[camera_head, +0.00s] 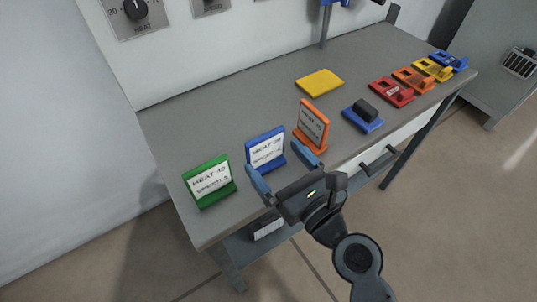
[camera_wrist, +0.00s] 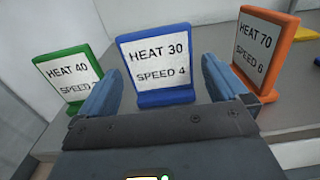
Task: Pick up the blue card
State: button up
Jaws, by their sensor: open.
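The blue card (camera_head: 266,150) stands upright on the grey table near its front edge, between a green card and an orange card. In the wrist view the blue card (camera_wrist: 158,62) reads "HEAT 30 SPEED 4" and shows between my two fingers, beyond them. My gripper (camera_head: 281,166) is open, with blue fingers, just in front of the card on its near side. In the wrist view my gripper (camera_wrist: 160,90) has its fingers spread wide, with nothing held. The card's base shows beyond the gripper body.
The green card (camera_head: 209,181) stands to the left and the orange card (camera_head: 313,126) to the right, close to my fingers. A yellow block (camera_head: 319,82), a blue-and-black item (camera_head: 362,116) and several coloured clips (camera_head: 392,92) lie farther right on the table (camera_head: 215,110).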

aim_at(267, 151)
jog(key=shift+p+x, duration=0.35)
jog(key=shift+x, duration=2.8)
jog(key=shift+s+f, duration=0.1)
jog(key=shift+c, duration=0.5)
jog(key=c, duration=0.6)
jog(key=shift+c, duration=0.2)
